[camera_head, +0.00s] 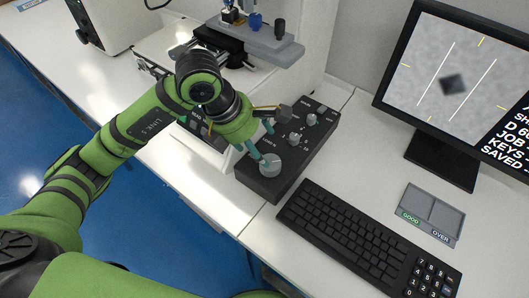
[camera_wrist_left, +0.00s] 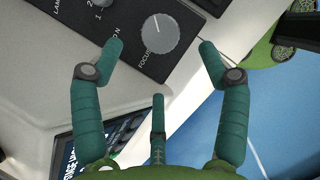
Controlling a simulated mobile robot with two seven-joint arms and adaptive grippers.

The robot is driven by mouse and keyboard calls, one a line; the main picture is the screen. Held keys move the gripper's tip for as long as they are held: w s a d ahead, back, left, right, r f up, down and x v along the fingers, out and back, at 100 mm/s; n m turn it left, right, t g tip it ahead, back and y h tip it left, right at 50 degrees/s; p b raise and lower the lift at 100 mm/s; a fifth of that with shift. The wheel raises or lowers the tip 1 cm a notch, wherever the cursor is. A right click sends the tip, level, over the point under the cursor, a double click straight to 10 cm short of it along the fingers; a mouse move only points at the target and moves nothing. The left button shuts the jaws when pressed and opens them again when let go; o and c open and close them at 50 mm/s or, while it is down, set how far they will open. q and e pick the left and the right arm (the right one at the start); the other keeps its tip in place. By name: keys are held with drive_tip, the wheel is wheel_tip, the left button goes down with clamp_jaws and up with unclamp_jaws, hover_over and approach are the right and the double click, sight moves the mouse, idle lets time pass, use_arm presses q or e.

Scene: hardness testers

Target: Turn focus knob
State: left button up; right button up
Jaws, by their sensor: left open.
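The focus knob (camera_head: 270,164) is a round grey dial at the near end of the black control box (camera_head: 262,187). In the left wrist view the knob (camera_wrist_left: 160,33) has a white pointer line and the word FOCUS beside it. My left gripper (camera_head: 262,142) is open just above the knob's end of the box. In the left wrist view its teal fingertips (camera_wrist_left: 160,47) are spread to either side of the knob, with gaps on both sides. A third finger points up from below. I cannot tell how high the tips are. My right gripper is not in view.
Other knobs (camera_head: 311,119) sit farther along the box. A black keyboard (camera_head: 350,237) lies close to its right. A monitor (camera_head: 450,85) and a GOOD/OVER tray (camera_head: 431,214) stand farther right. The tester (camera_head: 266,40) rises behind. The blue floor lies left of the bench.

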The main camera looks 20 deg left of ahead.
use_arm(q)
drive_tip(key=shift+v, duration=1.75)
idle(1.0)
